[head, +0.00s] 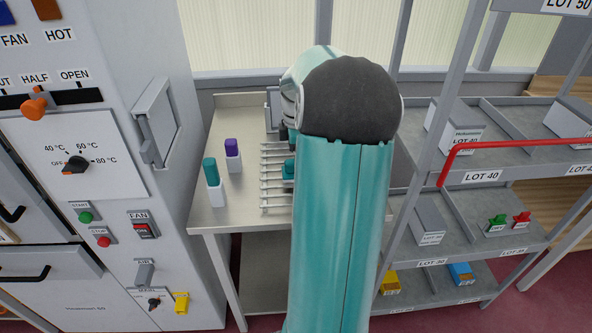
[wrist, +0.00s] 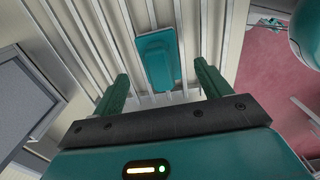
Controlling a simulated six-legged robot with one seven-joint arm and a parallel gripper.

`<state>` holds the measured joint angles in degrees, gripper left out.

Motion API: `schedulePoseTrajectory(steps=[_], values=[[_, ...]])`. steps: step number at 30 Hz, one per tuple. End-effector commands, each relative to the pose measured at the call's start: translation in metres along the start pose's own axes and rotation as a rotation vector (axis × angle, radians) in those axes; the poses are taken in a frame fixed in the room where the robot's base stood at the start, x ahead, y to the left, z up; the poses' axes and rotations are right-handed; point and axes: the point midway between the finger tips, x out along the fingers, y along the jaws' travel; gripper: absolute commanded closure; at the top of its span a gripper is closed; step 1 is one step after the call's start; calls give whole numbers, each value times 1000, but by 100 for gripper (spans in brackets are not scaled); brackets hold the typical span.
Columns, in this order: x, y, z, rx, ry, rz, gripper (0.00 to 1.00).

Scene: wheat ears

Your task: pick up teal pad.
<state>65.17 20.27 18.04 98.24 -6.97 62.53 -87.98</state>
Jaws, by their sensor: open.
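The teal pad (wrist: 157,58) lies on a pale slatted rack in the wrist view. It is a flat rounded rectangle with a raised block in its middle. Part of it also shows in the head view (head: 288,170), just left of my arm, which hides the rest. My gripper (wrist: 161,72) is open. Its two dark green fingers stand apart, one to each side of the pad's near end, with a gap on both sides. I see no contact, and the height of the fingertips above the rack is hard to tell.
The slatted rack (head: 272,187) sits on a metal table (head: 240,207). A teal-topped holder (head: 211,172) and a purple-topped holder (head: 232,148) stand on the table's left. A control cabinet (head: 100,160) is at left. A shelf unit (head: 480,157) with a red bar is at right.

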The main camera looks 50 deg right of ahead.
Motion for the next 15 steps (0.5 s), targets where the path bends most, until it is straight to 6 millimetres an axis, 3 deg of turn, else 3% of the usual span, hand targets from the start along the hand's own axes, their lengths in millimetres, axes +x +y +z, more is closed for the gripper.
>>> schedulePoseTrajectory(steps=[9,15], values=[[44,0,-1,0,1,-2,24],[47,0,-1,0,0,-1,24]])
